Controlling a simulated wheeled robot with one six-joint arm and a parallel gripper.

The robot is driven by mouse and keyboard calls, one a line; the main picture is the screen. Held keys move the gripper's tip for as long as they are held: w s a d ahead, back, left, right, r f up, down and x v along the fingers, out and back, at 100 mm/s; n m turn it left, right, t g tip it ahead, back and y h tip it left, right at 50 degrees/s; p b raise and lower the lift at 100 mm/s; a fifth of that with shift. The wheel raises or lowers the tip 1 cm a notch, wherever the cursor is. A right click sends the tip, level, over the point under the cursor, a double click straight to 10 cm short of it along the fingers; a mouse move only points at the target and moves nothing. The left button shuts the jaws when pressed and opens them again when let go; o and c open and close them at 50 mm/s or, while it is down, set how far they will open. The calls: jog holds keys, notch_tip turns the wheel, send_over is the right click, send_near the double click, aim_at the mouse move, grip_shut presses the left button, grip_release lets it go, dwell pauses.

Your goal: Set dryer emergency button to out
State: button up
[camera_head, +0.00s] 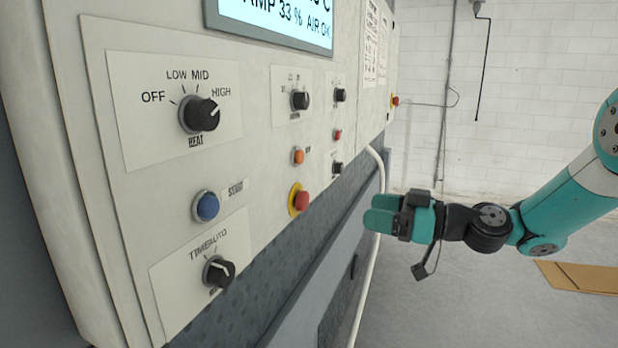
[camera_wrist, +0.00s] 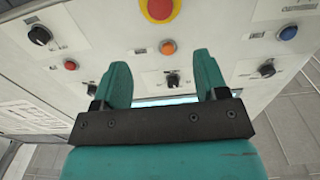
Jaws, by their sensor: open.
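The emergency button is a red mushroom head on a yellow ring (camera_head: 299,200), low on the pale control panel (camera_head: 265,215). It also shows at the top edge of the wrist view (camera_wrist: 160,9), partly cut off. I cannot tell whether it is in or out. My gripper (camera_head: 377,212) has teal fingers and is to the right of the button in the head view, apart from the panel. In the wrist view its two fingers (camera_wrist: 160,66) are spread with nothing between them, and the button lies beyond their tips.
An orange button (camera_head: 298,156), a blue button (camera_head: 206,206), a heat knob (camera_head: 199,114) and a time knob (camera_head: 218,271) sit nearby. A display (camera_head: 275,18) is above. A pale hose (camera_head: 376,250) runs beside the machine.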

aim_at(306, 200)
jog(key=p+x, duration=0.6)
jog(key=x, duration=0.6)
jog(key=shift+a+r, duration=0.1)
jog(key=shift+a, duration=0.3)
jog(key=shift+w+a, duration=0.3)
jog(key=shift+a, duration=0.35)
